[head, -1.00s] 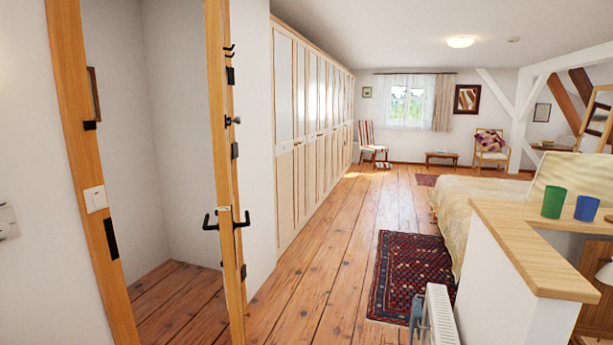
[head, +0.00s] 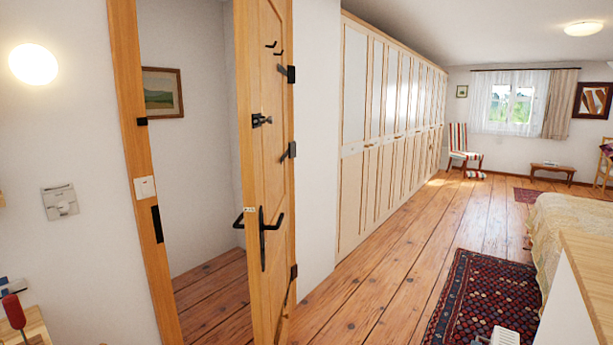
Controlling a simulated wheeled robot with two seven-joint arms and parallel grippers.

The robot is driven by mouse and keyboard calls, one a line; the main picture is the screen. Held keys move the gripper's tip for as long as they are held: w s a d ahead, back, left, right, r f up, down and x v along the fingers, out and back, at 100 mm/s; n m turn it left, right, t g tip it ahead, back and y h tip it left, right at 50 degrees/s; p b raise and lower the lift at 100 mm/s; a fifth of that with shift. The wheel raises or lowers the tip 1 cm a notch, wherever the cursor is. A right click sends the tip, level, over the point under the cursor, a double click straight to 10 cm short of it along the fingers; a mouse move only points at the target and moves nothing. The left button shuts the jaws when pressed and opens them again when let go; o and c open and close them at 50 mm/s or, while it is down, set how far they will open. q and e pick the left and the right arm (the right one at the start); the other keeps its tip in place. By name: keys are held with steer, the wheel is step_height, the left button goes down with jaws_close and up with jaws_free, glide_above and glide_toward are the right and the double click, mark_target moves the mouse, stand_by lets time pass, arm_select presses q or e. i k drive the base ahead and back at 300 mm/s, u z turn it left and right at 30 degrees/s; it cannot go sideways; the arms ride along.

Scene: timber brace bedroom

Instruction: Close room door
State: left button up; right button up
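The room door (head: 270,190) is a wooden door standing open, seen at a steep angle left of centre in the head view. It has a black lever handle (head: 263,238) on its near face and another lever on its far side. A black bolt and several black fittings sit higher on it. The wooden door frame (head: 143,190) stands to the left, with a dark strike plate (head: 156,224) on it. A gap between frame and door shows a space with white walls and a plank floor. Neither of my grippers shows in this view.
A row of tall wardrobes (head: 385,130) runs along the wall right of the door. The plank floor is clear in front of them. A patterned rug (head: 485,300), a bed (head: 575,235) and a wooden-topped ledge (head: 590,265) are at right. A red-handled object (head: 14,310) is at lower left.

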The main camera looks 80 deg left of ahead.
mark_target(262, 70)
steer(key=i, duration=0.35)
steer(key=k, duration=1)
steer(key=u, duration=1.25)
steer(key=i, duration=0.5)
steer(key=u, duration=0.05)
